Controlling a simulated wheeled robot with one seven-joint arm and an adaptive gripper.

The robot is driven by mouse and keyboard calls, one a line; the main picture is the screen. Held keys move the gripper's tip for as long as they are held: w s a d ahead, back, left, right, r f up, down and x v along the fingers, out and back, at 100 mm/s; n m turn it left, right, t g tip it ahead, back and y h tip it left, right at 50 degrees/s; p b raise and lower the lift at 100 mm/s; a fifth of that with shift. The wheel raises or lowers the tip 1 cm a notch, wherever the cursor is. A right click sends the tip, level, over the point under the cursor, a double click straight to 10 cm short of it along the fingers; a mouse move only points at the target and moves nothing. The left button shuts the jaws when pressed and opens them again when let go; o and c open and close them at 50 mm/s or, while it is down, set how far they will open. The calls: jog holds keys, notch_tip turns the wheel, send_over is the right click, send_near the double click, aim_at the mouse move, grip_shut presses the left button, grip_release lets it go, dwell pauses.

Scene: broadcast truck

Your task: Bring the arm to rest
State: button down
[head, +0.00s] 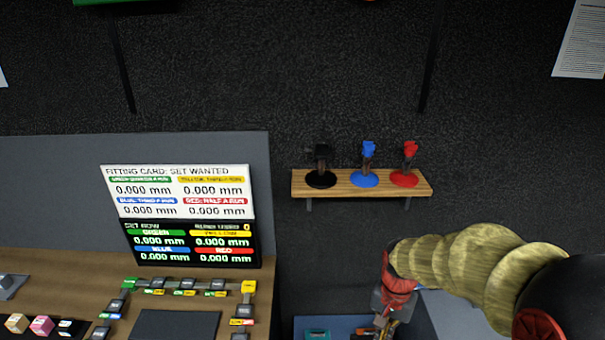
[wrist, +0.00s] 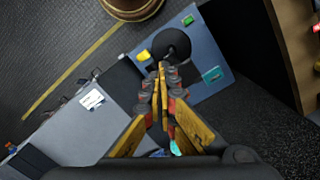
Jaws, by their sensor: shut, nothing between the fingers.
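My arm comes in from the lower right in the head view, with yellowish ribbed segments and a red wrist part. My gripper (head: 383,325) points down at the bottom of the head view, over a blue surface. In the wrist view my gripper (wrist: 162,72) has its yellow fingers together at the tips, with nothing between them. It is apart from the things below it, as far as I can tell.
Below lies a blue surface (wrist: 196,50) with a dark round thing (wrist: 171,44) and a green piece (wrist: 212,75). A wooden shelf (head: 362,189) holds black, blue and red stands. A wooden desk (head: 60,268) with a display panel (head: 190,243) is at left.

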jog(key=s+r+n+t+b, duration=0.3)
jog(key=s+r+b, duration=0.1)
jog(key=s, duration=0.3)
jog(key=s+a+r+n+t+b, duration=0.1)
jog(key=s+r+n+t+b, duration=0.2)
jog(key=s+r+b, duration=0.2)
jog(key=s+b, duration=0.1)
jog(key=s, duration=0.1)
jog(key=shift+s+a+n+b, duration=0.15)
jog(key=shift+s+n+b, duration=0.15)
jog(key=shift+s, duration=0.1)
jog(key=c, duration=2.6)
grip_release()
jog(key=shift+w, duration=0.1)
